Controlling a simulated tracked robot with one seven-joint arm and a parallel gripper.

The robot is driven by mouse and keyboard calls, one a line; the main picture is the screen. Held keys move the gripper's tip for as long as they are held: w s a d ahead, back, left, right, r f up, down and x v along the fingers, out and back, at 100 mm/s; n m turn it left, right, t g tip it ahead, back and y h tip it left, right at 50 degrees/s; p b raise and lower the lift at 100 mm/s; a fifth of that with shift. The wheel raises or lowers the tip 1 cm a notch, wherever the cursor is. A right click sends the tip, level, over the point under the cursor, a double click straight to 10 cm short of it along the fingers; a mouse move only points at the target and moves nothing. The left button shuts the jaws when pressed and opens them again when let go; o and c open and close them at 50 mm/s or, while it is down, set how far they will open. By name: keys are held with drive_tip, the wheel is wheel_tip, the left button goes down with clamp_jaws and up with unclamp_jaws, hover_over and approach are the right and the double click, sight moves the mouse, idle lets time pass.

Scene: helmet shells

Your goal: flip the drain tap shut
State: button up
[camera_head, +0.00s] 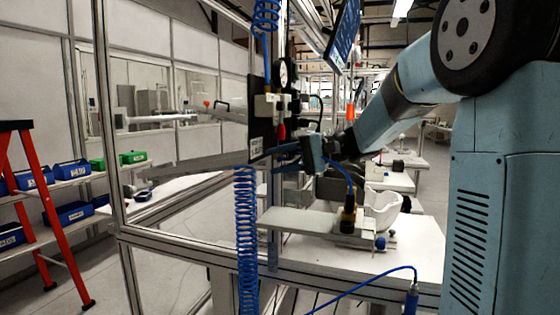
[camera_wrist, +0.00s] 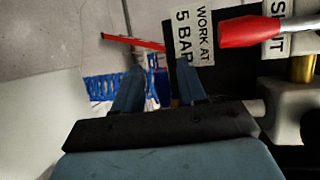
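The drain tap has a red-sleeved lever (camera_wrist: 252,31) on a metal stem that runs out of the wrist view's right edge. It lies over a white label (camera_wrist: 284,12) whose word is partly hidden. In the head view the small red lever (camera_head: 282,131) hangs below the air unit on the dark panel. My gripper (camera_head: 275,158) is just below the lever in the head view, at the panel's lower part. In the wrist view my gripper (camera_wrist: 163,74) is open, its two blue fingers apart with nothing held. The lever is to the right of both fingers, not between them.
The dark panel (camera_head: 262,107) carries a pressure gauge (camera_head: 283,74) and a "WORK AT 5 BAR" label (camera_wrist: 193,35). A blue coiled hose (camera_head: 246,240) hangs beside the frame post. A bench plate (camera_head: 300,221) lies below my gripper. A red ladder (camera_head: 40,190) stands left.

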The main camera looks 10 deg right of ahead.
drive_tip(key=shift+d, duration=0.1)
drive_tip(key=w+v, duration=0.1)
drive_tip(key=v, duration=1.2)
drive_tip(key=shift+s+d, duration=0.35)
drive_tip(key=shift+s, duration=0.05)
drive_tip(key=s+a+f+h, duration=0.3)
drive_tip(key=s+f+h, duration=0.1)
drive_tip(key=s, duration=0.2)
drive_tip(key=s+a+f+h, duration=0.3)
drive_tip(key=s+f, duration=0.1)
drive_tip(key=s, duration=0.2)
drive_tip(key=s+d+f+t+h, duration=0.2)
drive_tip(key=s+d+f+h, duration=0.1)
drive_tip(key=s, duration=0.3)
drive_tip(key=s+d+f+n+t+h, duration=0.1)
drive_tip(key=s+d+f+t+h, duration=0.1)
drive_tip(key=s+d+f+h, duration=0.1)
drive_tip(key=shift+s+f+h, duration=0.5)
drive_tip(key=shift+s+h, duration=0.9)
drive_tip(key=shift+s, duration=0.35)
drive_tip(key=shift+d, duration=0.1)
